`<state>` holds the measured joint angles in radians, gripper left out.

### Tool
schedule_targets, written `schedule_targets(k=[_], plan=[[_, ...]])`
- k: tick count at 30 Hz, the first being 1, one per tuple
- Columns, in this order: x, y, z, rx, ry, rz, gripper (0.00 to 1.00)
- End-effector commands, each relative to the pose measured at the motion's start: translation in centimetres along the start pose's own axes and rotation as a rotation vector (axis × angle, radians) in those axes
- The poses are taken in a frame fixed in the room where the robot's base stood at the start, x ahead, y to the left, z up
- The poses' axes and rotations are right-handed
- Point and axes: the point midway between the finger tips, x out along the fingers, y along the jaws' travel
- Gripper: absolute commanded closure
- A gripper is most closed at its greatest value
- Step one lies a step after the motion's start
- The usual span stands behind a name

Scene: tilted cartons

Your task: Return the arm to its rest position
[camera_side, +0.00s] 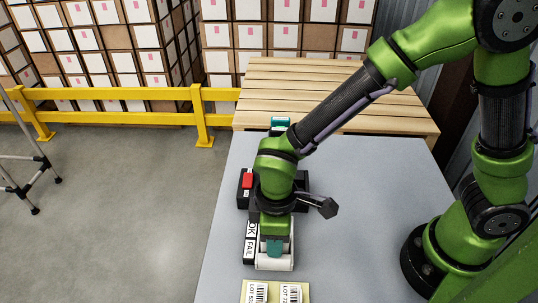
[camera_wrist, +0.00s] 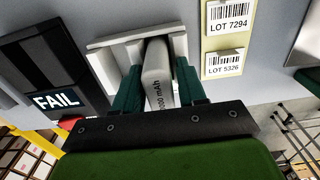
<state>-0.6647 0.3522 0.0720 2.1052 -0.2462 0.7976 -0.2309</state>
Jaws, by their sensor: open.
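My gripper (camera_side: 274,248) has teal fingers and is low over the table at a white holder (camera_side: 262,266). In the wrist view my gripper (camera_wrist: 160,82) is open, with one finger on each side of a white object (camera_wrist: 157,68) marked "mAh". This object stands inside the white holder (camera_wrist: 105,52). I cannot tell whether the fingers touch it. In the side view my gripper and wrist hide most of it.
A black FAIL box (camera_wrist: 52,85) is beside the holder. A red part (camera_side: 247,181) is behind it. A yellow card with LOT labels (camera_side: 274,291) lies at the front. The grey table (camera_side: 355,220) is clear at right. A wooden pallet (camera_side: 400,105) and yellow rail (camera_side: 120,118) are behind.

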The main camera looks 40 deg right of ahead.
Motion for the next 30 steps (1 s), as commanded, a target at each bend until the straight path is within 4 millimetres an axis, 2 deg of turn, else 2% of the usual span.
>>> schedule_targets(k=[7,30], plan=[[-0.5,0.0,-0.1,0.000,0.003,0.000,0.59],[-6.7,0.0,-0.1,0.001,0.003,0.000,0.59]])
